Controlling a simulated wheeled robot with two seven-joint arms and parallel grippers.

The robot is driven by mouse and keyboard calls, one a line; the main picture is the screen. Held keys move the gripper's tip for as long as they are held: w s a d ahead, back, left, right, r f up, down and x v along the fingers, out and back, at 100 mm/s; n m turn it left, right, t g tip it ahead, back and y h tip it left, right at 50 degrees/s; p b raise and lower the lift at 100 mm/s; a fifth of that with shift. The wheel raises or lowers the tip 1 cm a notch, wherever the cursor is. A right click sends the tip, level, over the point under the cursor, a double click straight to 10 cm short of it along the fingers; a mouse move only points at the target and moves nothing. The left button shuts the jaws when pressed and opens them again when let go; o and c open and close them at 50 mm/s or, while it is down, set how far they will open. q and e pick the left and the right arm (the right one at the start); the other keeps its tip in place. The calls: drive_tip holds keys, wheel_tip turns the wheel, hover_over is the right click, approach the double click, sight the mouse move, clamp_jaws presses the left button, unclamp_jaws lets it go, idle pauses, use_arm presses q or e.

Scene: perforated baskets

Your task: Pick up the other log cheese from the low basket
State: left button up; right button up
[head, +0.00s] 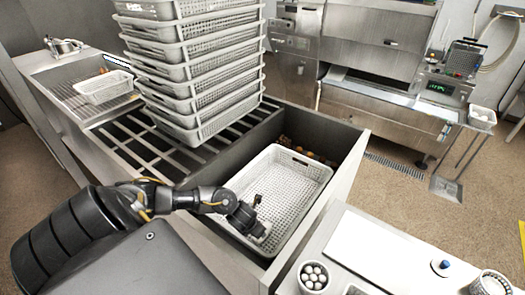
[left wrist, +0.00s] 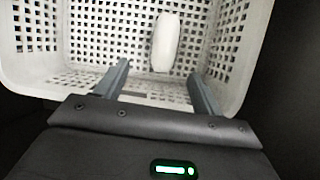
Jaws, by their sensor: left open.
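A white log cheese (left wrist: 165,42) lies in the low white perforated basket (left wrist: 90,50) in the left wrist view, lengthwise and slightly tilted. My left gripper (left wrist: 160,80) is open, its two fingers apart. The near end of the cheese shows between and just beyond the fingertips. In the head view the low basket (head: 297,170) sits in a grey bin, and my left gripper (head: 255,225) is over its near left part. The cheese is not visible there, probably behind my gripper. My right gripper is not in view.
A tall stack of white baskets (head: 190,65) stands on a slatted rack left of the bin (head: 345,140). Small round items lie behind the low basket.

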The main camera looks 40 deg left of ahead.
use_arm(q)
drive_tip(key=x, duration=0.5)
drive_tip(key=shift+w+f+b, duration=0.1)
drive_tip(key=shift+f+b, duration=0.1)
drive_tip(key=shift+b, duration=0.15)
drive_tip(key=shift+w+d+x, duration=0.15)
drive_tip(key=shift+x, duration=1.2)
drive_tip(key=shift+w+d+x, duration=0.15)
drive_tip(key=shift+x, duration=1.2)
drive_tip(key=shift+r, duration=0.1)
drive_tip(key=c, duration=1.2)
